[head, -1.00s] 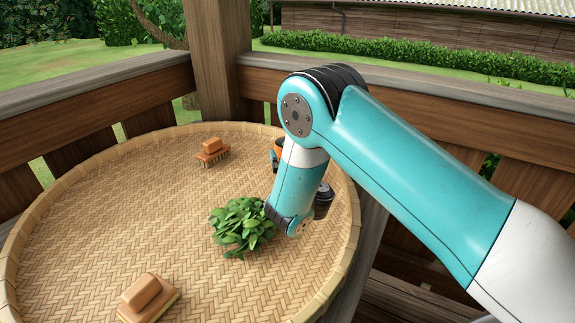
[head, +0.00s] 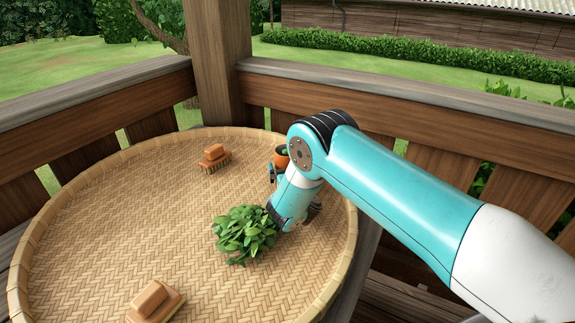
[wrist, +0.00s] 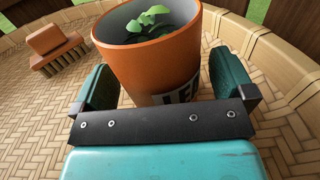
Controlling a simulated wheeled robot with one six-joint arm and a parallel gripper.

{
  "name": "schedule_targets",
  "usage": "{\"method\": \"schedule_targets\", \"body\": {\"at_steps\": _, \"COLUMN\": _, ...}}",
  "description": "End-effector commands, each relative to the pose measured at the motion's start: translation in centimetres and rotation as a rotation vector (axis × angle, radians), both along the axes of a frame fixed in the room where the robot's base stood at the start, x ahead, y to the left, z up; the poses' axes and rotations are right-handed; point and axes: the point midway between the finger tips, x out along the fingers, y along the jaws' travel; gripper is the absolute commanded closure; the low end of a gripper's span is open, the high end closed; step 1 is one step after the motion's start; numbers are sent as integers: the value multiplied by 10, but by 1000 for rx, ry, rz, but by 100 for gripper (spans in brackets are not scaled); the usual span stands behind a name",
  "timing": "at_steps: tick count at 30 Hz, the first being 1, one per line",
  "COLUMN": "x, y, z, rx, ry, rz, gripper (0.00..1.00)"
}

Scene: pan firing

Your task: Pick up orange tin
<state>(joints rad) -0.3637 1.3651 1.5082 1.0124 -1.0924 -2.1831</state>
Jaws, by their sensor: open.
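The orange tin (wrist: 150,62) stands between the two fingers of my gripper (wrist: 162,85) in the wrist view. It has a grey inside, green leaves in it and a dark label with pale letters near its base. A finger is on each side of it, with a gap showing at least on the right. In the head view the tin (head: 282,157) is at the far right of the woven tray, partly hidden behind my arm. My gripper (head: 274,174) is small there, at the tin's near side.
The round woven tray (head: 120,220) has a raised rim close behind the tin. A pile of green leaves (head: 243,232) lies beside my arm. The tray's middle is clear.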

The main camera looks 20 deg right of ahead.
Motion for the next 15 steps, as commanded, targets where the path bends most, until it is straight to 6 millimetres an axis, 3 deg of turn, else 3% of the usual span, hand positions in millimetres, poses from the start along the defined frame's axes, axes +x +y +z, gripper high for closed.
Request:
{"method": "schedule_targets", "body": {"at_steps": 4, "x": 11, "y": 0, "z": 1, "rx": 0, "ry": 0, "rz": 1, "gripper": 0}}
{"method": "schedule_targets", "body": {"at_steps": 12, "x": 14, "y": 0, "z": 0, "rx": -1, "ry": 0, "rz": 3, "gripper": 0}}
{"method": "schedule_targets", "body": {"at_steps": 15, "x": 14, "y": 0, "z": 0, "rx": -1, "ry": 0, "rz": 3, "gripper": 21}}
